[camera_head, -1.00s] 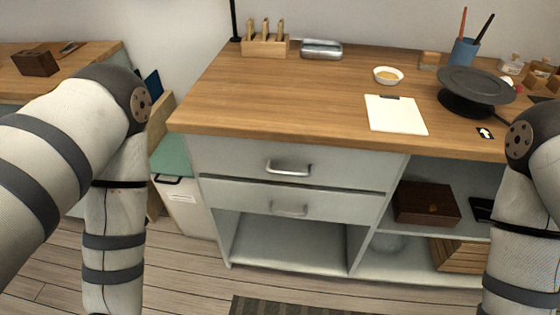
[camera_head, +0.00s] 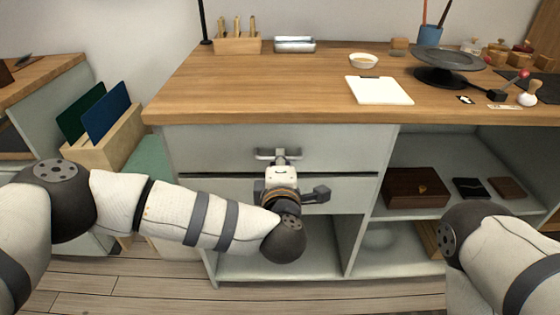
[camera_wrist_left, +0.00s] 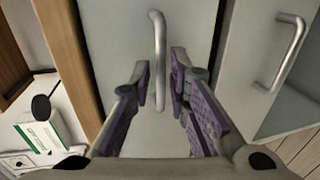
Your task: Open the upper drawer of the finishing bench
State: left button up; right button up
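The upper drawer (camera_head: 215,148) of the finishing bench is a pale grey-green front under the wooden top, and it looks shut. Its metal bar handle (camera_head: 264,155) is partly covered by my left gripper (camera_head: 280,160). In the left wrist view the handle (camera_wrist_left: 158,50) runs between the two purple-padded fingers of my left gripper (camera_wrist_left: 160,85), which are open with gaps beside the bar. The lower drawer (camera_head: 225,190) is below, partly hidden by my left wrist; its handle (camera_wrist_left: 283,52) shows in the left wrist view. My right gripper is out of view.
On the bench top (camera_head: 240,90) are a white clipboard (camera_head: 379,90), a small bowl (camera_head: 363,61) and a dark turntable (camera_head: 447,62). A brown box (camera_head: 414,189) sits on the right shelf. A bin with upright panels (camera_head: 105,140) stands at left.

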pick_arm(q)
jog(key=shift+x, duration=1.2)
grip_shut()
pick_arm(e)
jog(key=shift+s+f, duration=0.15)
